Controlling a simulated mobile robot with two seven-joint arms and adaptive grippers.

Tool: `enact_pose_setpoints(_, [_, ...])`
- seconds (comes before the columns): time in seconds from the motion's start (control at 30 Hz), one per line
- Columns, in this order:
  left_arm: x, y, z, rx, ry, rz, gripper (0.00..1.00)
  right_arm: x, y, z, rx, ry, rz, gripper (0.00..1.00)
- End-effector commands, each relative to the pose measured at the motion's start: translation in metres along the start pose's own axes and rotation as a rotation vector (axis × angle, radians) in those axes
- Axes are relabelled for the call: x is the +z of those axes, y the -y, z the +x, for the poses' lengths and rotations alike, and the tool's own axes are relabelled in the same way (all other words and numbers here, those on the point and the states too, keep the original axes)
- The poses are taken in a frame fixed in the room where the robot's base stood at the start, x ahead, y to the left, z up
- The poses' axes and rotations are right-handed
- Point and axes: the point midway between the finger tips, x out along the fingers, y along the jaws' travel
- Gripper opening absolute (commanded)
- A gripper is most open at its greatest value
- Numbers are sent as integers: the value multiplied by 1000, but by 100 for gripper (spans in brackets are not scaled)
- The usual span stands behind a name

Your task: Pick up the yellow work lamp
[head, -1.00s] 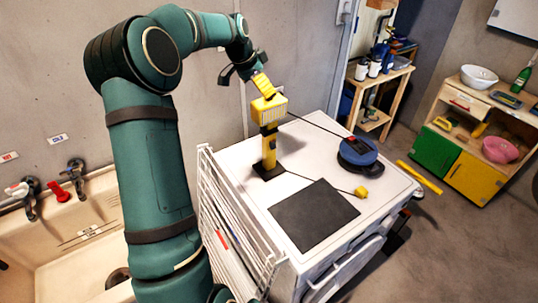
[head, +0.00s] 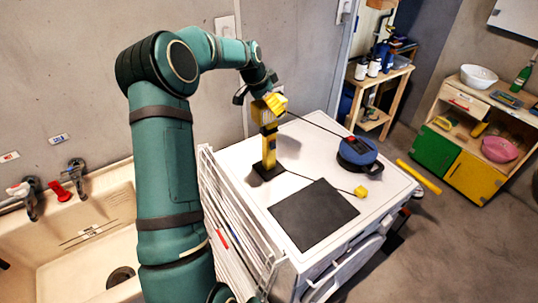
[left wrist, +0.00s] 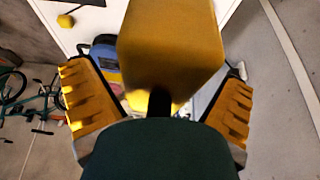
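The yellow work lamp (head: 268,148) stands upright on a black base on the white appliance top (head: 320,155), near its back left. My left gripper (head: 268,103) is at the lamp's head, coming from behind and above. In the left wrist view the lamp's yellow head (left wrist: 170,50) lies ahead of and between the two yellow-padded fingers of my left gripper (left wrist: 160,110). The fingers are spread, with gaps on both sides of the head, and I see no grip on it. My right gripper is in neither view.
A blue cable reel (head: 358,152) sits right of the lamp, with a black cable and yellow plug (head: 361,191). A dark mat (head: 313,214) lies in front. A white wire rack (head: 235,220) stands at the left side, beside the sink (head: 90,235).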

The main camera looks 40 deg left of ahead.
Motion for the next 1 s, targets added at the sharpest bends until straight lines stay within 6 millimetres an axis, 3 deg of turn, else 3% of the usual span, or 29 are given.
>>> enact_pose_setpoints(0.03, [0, 0, 0, 0, 0, 0, 79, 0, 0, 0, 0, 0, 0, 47])
enact_pose_setpoints(0.2, [0, 0, 0, 0, 0, 0, 21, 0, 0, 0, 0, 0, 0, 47])
enact_pose_setpoints(0.63, [-4, 0, -8, -2, -3, 1, 21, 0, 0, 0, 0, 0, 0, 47])
enact_pose_setpoints(1.0, [-28, 0, -67, -4, -5, 2, 21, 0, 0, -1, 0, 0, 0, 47])
